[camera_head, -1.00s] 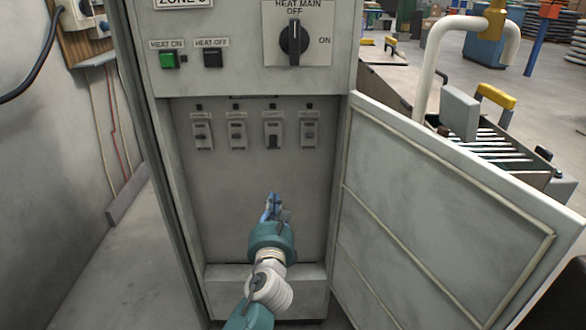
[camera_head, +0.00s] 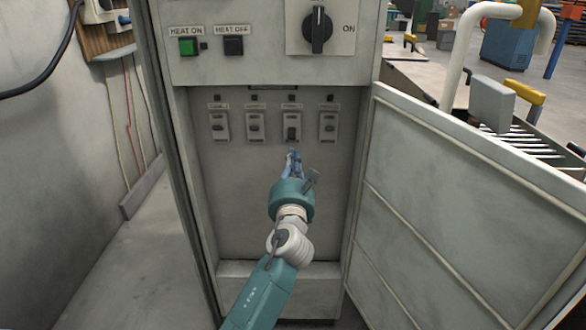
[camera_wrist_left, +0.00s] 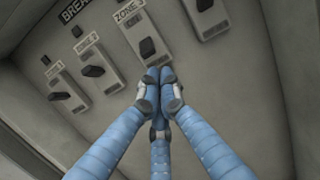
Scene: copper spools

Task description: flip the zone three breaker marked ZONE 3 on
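The ZONE 3 breaker (camera_head: 292,121) is third from the left in a row inside the open cabinet, its dark lever sitting lower than its neighbours'. It also shows in the left wrist view (camera_wrist_left: 133,32), just above my fingers, under a label reading ZONE with a digit I cannot read clearly. My left gripper (camera_head: 291,157) is just below this breaker, its blue fingers pointing at the panel. In the left wrist view the fingertips (camera_wrist_left: 159,78) are together, with nothing between them. They look close to the lever's lower end, but I cannot tell if they touch. My right gripper is not in view.
Other breakers flank it: one on the right (camera_head: 328,127) and two on the left, the nearer one (camera_head: 255,126) beside it. The cabinet door (camera_head: 450,220) stands open at the right. Above are the heat main knob (camera_head: 317,30) and a green button (camera_head: 188,47).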

